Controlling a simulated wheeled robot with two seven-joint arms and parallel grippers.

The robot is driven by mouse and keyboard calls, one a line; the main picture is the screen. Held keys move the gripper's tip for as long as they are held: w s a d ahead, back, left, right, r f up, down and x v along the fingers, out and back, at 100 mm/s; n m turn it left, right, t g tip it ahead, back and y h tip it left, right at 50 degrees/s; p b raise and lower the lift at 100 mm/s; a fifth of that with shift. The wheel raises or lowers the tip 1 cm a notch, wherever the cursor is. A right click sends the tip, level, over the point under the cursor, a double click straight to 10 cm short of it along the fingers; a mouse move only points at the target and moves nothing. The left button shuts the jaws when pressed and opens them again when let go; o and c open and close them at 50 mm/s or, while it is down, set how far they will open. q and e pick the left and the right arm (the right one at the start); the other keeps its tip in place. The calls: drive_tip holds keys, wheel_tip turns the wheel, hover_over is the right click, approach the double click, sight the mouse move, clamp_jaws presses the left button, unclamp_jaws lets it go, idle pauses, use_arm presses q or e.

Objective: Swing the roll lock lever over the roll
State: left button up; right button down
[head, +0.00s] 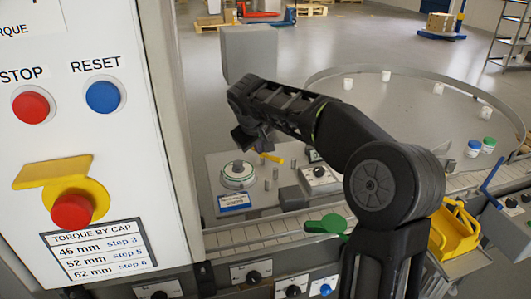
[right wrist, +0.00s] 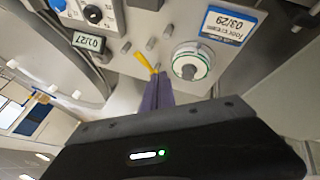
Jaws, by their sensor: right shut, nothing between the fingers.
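The roll (head: 238,175) is a white disc with a green rim on the grey machine top; it also shows in the right wrist view (right wrist: 191,62). The yellow lever (head: 272,158) lies to the right of the roll in the head view and is not over it. In the right wrist view the lever (right wrist: 145,62) points away from the roll, with one end at my fingertips. My right gripper (head: 248,139) is shut and empty, low over the panel behind the roll and beside the lever. I cannot tell whether its fingers (right wrist: 159,80) touch the lever. My left gripper is out of view.
A white control cabinet (head: 90,140) with STOP and RESET buttons stands close at the left. Short metal pegs (head: 267,184) and a dial box (head: 320,178) stand near the roll. A green handle (head: 325,224) lies in front, by the conveyor (head: 265,232).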

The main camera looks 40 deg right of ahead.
drive_tip(key=shift+s, duration=0.1)
drive_tip(key=p+x, duration=0.2)
drive_tip(key=x, duration=0.7)
drive_tip(key=shift+w+d+f+p, duration=0.1)
drive_tip(key=shift+w+f+p, duration=0.1)
drive_tip(key=shift+f+p, duration=0.15)
drive_tip(key=d, duration=0.1)
drive_tip(key=d+p, duration=0.1)
drive_tip(key=d, duration=0.1)
drive_tip(key=shift+w+d+f+p, duration=0.1)
drive_tip(key=shift+w+f+p, duration=0.2)
drive_tip(key=shift+f+p, duration=0.1)
drive_tip(key=shift+d+f, duration=0.2)
drive_tip(key=shift+d, duration=0.15)
